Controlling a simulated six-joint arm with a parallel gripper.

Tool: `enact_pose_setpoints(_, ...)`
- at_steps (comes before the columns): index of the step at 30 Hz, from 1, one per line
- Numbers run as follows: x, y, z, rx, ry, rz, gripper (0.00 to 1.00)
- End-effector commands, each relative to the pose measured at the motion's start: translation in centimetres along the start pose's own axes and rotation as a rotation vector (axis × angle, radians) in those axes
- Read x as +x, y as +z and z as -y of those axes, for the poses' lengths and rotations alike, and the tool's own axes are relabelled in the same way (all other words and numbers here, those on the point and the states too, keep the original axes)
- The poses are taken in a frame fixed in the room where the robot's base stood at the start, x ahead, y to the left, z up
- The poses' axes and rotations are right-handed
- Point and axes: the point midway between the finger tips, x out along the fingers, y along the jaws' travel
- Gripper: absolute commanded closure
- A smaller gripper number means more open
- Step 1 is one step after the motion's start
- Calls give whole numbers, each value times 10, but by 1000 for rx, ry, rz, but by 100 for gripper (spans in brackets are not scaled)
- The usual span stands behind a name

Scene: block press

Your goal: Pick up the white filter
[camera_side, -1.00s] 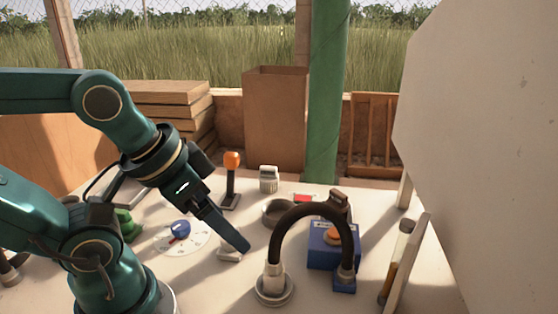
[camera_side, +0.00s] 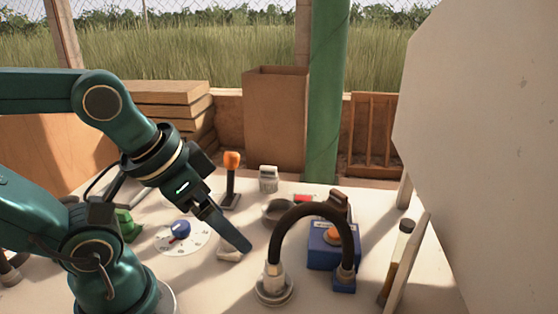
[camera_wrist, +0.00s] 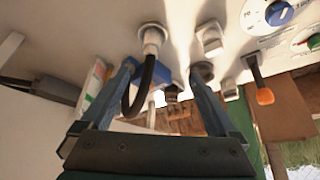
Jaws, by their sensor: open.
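My gripper (camera_side: 247,250) is open and angled down to the right, its tips low over the table. In the wrist view its two blue-grey fingers (camera_wrist: 163,70) stand wide apart with no object held between them. A small white piece (camera_side: 229,255) sits on the table right beside the fingertips, partly covered by the finger in the side view. Another white piece, ribbed and upright (camera_side: 268,180), stands farther back. White pieces also show in the wrist view, one nearer (camera_wrist: 210,38) and one beyond it (camera_wrist: 228,88). I cannot tell for certain which is the filter.
A black hose (camera_side: 312,210) arches up just right of my gripper. Behind it is a blue box (camera_side: 322,256) with an orange button. A blue-knobbed dial (camera_side: 180,230) and an orange-topped lever (camera_side: 231,165) stand left. A large pale panel (camera_side: 490,150) bounds the right.

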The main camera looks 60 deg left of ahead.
Motion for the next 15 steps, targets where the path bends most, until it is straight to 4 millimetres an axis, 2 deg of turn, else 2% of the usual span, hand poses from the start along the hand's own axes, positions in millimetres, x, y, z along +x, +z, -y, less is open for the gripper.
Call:
enact_pose_setpoints(2,0,-8,0,1,2,-37,5)
enact_pose_setpoints(5,-4,-35,-3,-7,14,-159,5)
enact_pose_setpoints(11,-10,-123,0,-92,36,-463,5)
enact_pose_setpoints(15,-1,-178,21,-189,-2,-624,5)
